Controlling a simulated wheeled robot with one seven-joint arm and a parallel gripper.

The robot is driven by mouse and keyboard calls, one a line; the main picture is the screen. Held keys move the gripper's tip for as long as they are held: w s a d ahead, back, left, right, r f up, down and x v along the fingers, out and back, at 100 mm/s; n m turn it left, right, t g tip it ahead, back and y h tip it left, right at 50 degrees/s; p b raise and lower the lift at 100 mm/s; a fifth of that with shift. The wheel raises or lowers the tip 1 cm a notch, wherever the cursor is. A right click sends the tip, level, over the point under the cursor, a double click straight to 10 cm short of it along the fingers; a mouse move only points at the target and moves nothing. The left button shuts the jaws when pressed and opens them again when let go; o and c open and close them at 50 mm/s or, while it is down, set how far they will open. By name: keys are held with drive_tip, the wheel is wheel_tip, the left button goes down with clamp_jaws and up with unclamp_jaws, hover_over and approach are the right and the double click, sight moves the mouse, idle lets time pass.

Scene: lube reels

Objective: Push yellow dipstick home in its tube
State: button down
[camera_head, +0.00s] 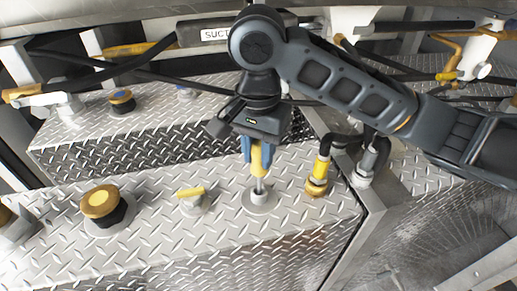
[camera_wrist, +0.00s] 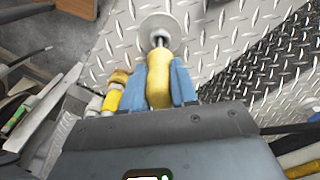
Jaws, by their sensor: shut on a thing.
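The yellow dipstick (camera_head: 257,160) stands about upright over its tube (camera_head: 259,197), a short grey fitting with a round flange on the diamond-plate deck. A length of metal rod shows between the yellow handle and the tube mouth. My gripper (camera_head: 257,163) is shut on the yellow handle, with a blue finger on each side. In the wrist view the yellow handle (camera_wrist: 159,78) sits between the two blue fingers (camera_wrist: 160,88), and its rod runs to the round flange (camera_wrist: 160,27). The rod's lower end is hidden in the tube.
A brass and yellow hose fitting (camera_head: 319,176) stands just right of the tube. A yellow-handled valve (camera_head: 192,198) and a brass cap (camera_head: 101,204) are to the left. Black hoses and a pipe labelled SUCT (camera_head: 218,34) run behind my arm. The deck front is clear.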

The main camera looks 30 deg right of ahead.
sight(258, 175)
drive_tip(key=shift+f+b, duration=1.2)
drive_tip(key=shift+f, duration=2.1)
drive_tip(key=c, duration=0.8)
unclamp_jaws()
